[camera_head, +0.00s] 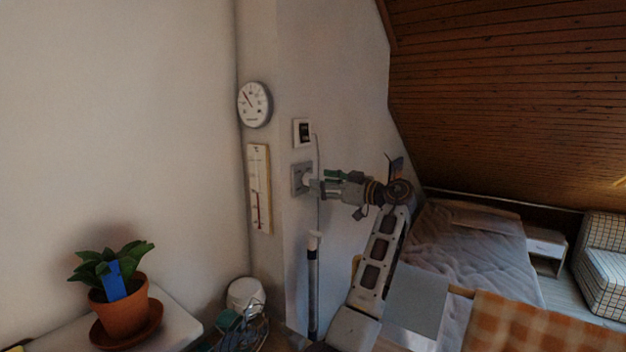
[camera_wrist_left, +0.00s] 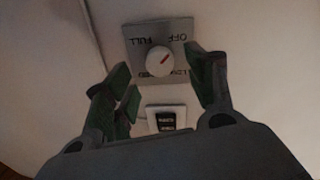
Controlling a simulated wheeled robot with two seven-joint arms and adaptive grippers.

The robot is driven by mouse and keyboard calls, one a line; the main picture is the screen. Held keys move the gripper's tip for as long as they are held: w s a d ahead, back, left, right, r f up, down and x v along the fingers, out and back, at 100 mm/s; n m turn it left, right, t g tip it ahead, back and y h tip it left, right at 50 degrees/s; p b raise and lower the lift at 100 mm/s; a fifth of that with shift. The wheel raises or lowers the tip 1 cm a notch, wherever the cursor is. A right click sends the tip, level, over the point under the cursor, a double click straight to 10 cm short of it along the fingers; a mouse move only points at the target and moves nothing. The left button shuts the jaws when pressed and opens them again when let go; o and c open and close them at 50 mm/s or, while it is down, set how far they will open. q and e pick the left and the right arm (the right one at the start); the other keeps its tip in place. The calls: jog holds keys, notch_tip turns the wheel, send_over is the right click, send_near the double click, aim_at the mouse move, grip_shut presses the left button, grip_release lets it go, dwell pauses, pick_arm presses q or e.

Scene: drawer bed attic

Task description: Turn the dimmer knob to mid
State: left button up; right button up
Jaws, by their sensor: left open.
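The dimmer is a grey square plate (camera_head: 298,172) on the wall in the head view. In the left wrist view the plate (camera_wrist_left: 181,29) shows upside down, with FULL and OFF legible and the lower labels partly covered. Its round white knob (camera_wrist_left: 158,62) has a red mark pointing up and right in that view, toward OFF. My left gripper (camera_head: 316,184) is at the plate in the head view. In the wrist view its green-padded fingers are spread open on either side of the knob; I cannot tell whether they touch it. My right gripper is not in view.
A small white-framed panel (camera_head: 302,132) is just above the dimmer. A thermometer board (camera_head: 259,190) and a round dial (camera_head: 255,104) hang to the left. A cable runs down the wall nearby. A potted plant (camera_head: 122,312) stands lower left; a bed (camera_head: 470,250) is at right.

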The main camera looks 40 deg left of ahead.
pick_arm(q)
jog(key=shift+s+a+p, duration=0.15)
jog(key=shift+a+p, duration=0.3)
jog(key=shift+a, duration=1.75)
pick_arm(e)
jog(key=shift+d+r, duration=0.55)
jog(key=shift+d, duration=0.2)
pick_arm(q)
jog(key=c, duration=1)
jog(key=shift+c, duration=0.2)
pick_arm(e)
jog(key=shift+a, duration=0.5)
